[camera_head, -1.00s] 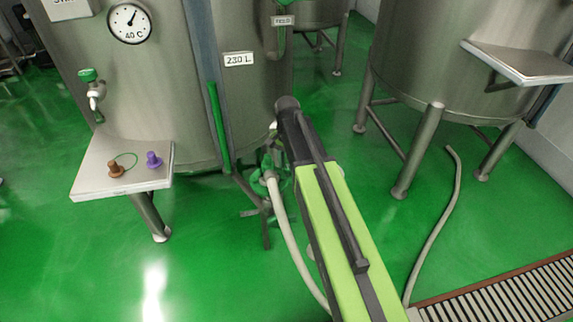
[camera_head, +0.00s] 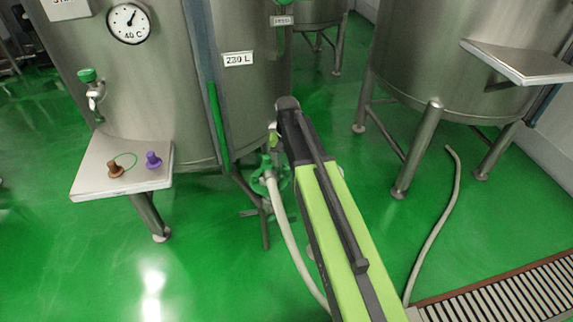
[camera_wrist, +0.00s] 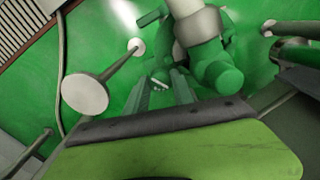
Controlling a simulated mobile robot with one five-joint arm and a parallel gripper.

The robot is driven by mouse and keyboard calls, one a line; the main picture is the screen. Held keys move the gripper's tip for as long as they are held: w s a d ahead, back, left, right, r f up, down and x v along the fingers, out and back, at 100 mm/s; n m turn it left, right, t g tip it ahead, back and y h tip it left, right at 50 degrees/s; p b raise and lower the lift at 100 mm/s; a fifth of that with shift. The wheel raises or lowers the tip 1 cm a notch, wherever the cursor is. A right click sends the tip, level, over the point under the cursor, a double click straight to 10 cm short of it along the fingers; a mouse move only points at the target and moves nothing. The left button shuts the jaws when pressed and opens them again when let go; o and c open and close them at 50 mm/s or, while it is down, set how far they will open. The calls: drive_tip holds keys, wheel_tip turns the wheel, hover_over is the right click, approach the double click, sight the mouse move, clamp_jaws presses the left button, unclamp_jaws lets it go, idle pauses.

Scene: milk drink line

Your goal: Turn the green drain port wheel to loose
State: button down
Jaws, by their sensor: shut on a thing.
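The green drain port wheel (camera_head: 268,179) is low at the foot of the left steel tank, where a pale hose meets the green fitting. In the wrist view the green fitting (camera_wrist: 218,68) with a pale collar fills the upper middle. My gripper (camera_wrist: 160,88) is just left of the fitting's round end, its two fingers pointing away from the camera. It is shut on part of the wheel; the exact contact is hard to make out against the green floor. In the head view my arm hides the fingertips.
The right tank (camera_head: 430,60) stands on legs. A hose (camera_head: 440,215) lies near a floor grate (camera_head: 510,295). Green floor is open at front left.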

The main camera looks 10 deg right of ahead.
sight(287, 167)
drive_tip(key=c, duration=1.1)
unclamp_jaws()
drive_tip(key=shift+o, duration=0.2)
wheel_tip(287, 167, up, 18)
drive_tip(key=p, duration=1.7)
drive_tip(key=shift+f, duration=0.25)
